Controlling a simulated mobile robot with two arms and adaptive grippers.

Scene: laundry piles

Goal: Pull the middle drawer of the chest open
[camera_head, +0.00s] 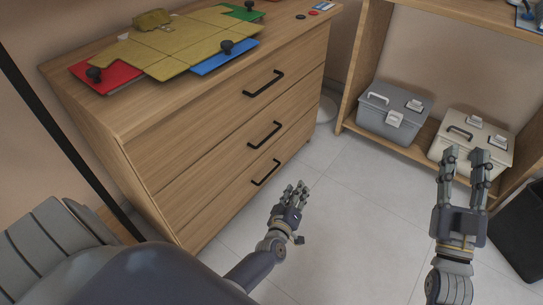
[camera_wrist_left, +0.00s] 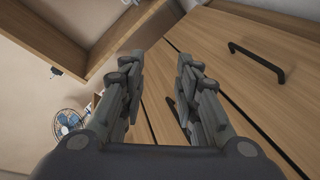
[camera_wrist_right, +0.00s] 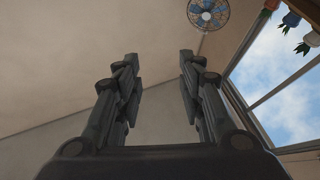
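The wooden chest (camera_head: 190,135) has three drawers, each with a black bar handle, and all look shut. The middle drawer's handle (camera_head: 264,135) sits between the top handle (camera_head: 263,84) and the bottom handle (camera_head: 266,173). My left gripper (camera_head: 297,188) is open and empty in front of the chest, low and to the right of the bottom handle, apart from it. In the left wrist view, its fingers (camera_wrist_left: 160,75) are spread before the drawer fronts; one handle (camera_wrist_left: 257,62) shows at right. My right gripper (camera_head: 466,155) is open and empty, away from the chest.
Folded yellow, red, blue and green pieces (camera_head: 185,45) with black knobs lie on the chest top. A wooden shelf (camera_head: 415,152) at right holds a grey box (camera_head: 393,112) and a cream box (camera_head: 475,135). A dark bin (camera_head: 520,235) stands at far right. Tiled floor (camera_head: 345,215) between is clear.

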